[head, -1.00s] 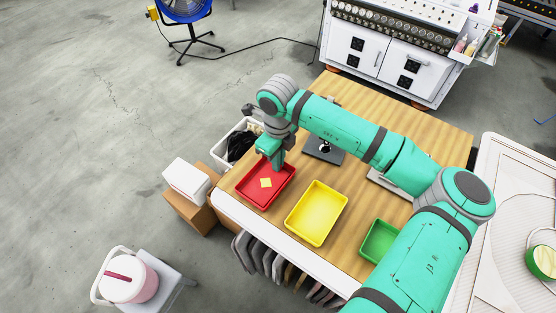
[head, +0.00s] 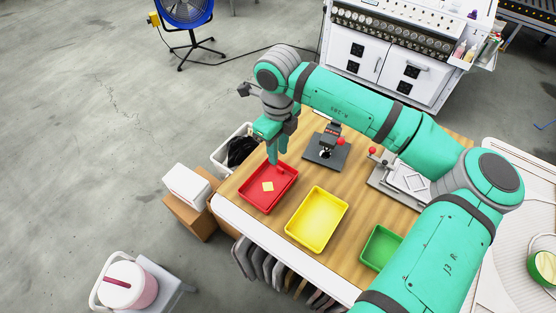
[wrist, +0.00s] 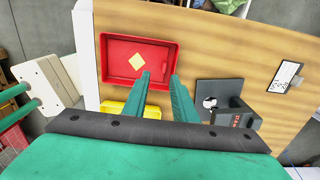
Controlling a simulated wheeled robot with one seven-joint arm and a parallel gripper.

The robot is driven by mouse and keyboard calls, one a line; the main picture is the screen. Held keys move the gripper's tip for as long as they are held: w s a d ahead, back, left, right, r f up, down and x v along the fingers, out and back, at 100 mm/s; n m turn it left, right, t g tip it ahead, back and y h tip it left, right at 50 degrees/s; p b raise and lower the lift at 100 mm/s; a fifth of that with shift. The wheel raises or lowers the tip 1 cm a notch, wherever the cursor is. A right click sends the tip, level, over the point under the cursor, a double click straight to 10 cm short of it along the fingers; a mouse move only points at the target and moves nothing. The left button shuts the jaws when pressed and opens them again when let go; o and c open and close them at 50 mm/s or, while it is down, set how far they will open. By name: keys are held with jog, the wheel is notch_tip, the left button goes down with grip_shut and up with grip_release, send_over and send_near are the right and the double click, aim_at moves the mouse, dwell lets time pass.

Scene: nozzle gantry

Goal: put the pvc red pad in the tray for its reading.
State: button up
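A small pale yellow square pad (head: 268,186) lies flat in the red tray (head: 250,200) at the table's left end. It also shows in the wrist view (wrist: 136,61), inside the red tray's walls (wrist: 104,75). No red pad can be made out. My gripper (head: 278,157) is above the tray's back edge. In the wrist view its two green fingers (wrist: 160,76) are apart with nothing between them. A yellow tray (head: 318,216) and a green tray (head: 380,247) stand to the right, with no pad seen in them; the green one is partly hidden by my arm.
A dark instrument (head: 326,150) with a red knob stands behind the trays. A grey plate device (head: 395,182) with a pale square outline is further right, partly behind my arm. A white bin (head: 226,160) and cardboard box (head: 190,216) stand off the table's left end.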

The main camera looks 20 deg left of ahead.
jog(key=shift+r, duration=2.05)
jog(key=shift+d+f, duration=0.1)
